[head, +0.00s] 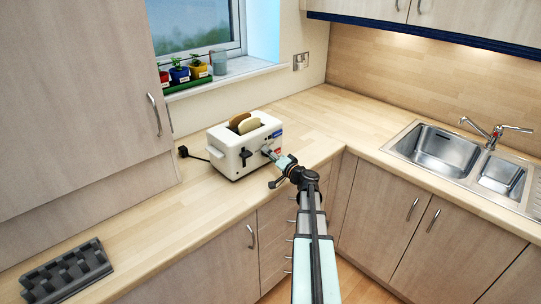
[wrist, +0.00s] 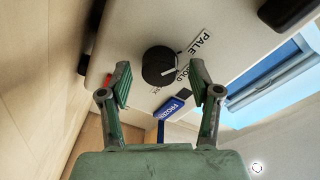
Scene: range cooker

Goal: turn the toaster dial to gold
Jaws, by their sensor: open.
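The white toaster (head: 226,155) stands on the wooden counter with two slices of bread (head: 249,126) in its top. In the wrist view its dial (wrist: 158,66) is a round black knob on the pale toaster face (wrist: 135,40). The gold label (wrist: 182,76) beside the knob is partly covered, so the exact setting is hard to read. My gripper (wrist: 160,86) is open, with one finger either side of the dial and no clear contact. The head view shows my gripper (head: 267,154) close against the toaster's front.
A blue FROZEN button (wrist: 173,106) sits close to the dial. A black plug (head: 183,151) lies behind the toaster. Potted plants (head: 180,74) stand on the windowsill. A dark grey rack (head: 66,272) lies at the near left. The sink (head: 440,150) is at right; counter between is clear.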

